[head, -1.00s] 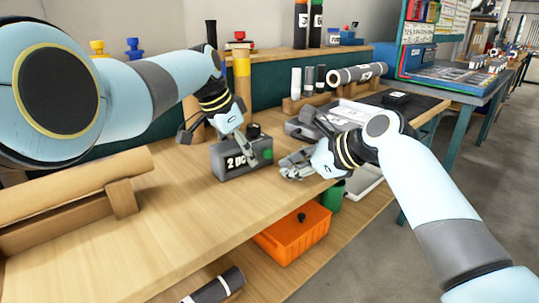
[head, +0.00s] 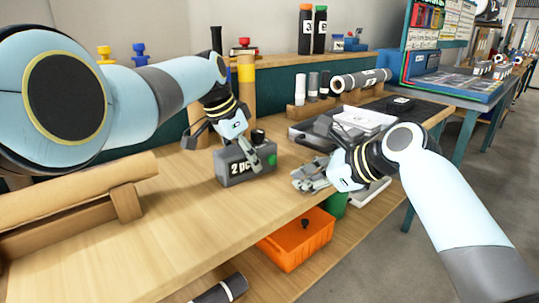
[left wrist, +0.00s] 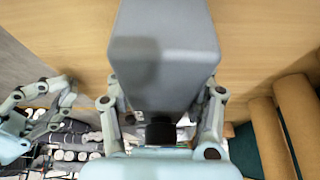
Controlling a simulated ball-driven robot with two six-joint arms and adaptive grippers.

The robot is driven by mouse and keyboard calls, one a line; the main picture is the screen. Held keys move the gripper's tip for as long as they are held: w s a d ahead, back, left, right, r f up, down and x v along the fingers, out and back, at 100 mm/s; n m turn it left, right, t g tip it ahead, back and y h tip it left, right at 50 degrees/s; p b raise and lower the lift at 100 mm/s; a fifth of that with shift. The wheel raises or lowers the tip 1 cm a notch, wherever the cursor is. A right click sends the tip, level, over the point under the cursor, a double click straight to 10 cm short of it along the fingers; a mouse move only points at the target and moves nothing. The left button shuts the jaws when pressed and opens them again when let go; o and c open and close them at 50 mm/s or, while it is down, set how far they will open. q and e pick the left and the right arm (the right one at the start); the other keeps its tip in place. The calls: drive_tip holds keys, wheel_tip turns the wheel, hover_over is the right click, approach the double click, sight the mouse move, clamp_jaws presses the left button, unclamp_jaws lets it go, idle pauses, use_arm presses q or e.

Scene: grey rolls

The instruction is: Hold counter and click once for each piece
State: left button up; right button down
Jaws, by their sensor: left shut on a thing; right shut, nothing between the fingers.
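The counter (head: 236,177) is a dark grey box with white lettering that seems to read "2 pc", partly covered by a finger. It stands at the wooden bench's front part, with a black button (head: 258,136) on top. My left gripper (head: 247,152) is shut around the box from above. In the left wrist view the grey box (left wrist: 165,55) sits between its fingers, the black button (left wrist: 160,133) below. My right gripper (head: 308,178) is shut and empty, right of the counter and apart from it, near the bench edge. Small rolls, white and grey (head: 312,86), stand on a wooden rack.
A long labelled roll (head: 360,81) lies behind my right gripper. A grey tray with white papers (head: 366,120) is on the bench. An orange bin (head: 297,240) is on the lower shelf. A brown roll (head: 80,192) rests on a wooden cradle at left. Bench between is clear.

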idle(0.4)
use_arm(q)
drive_tip(key=o, duration=1.5)
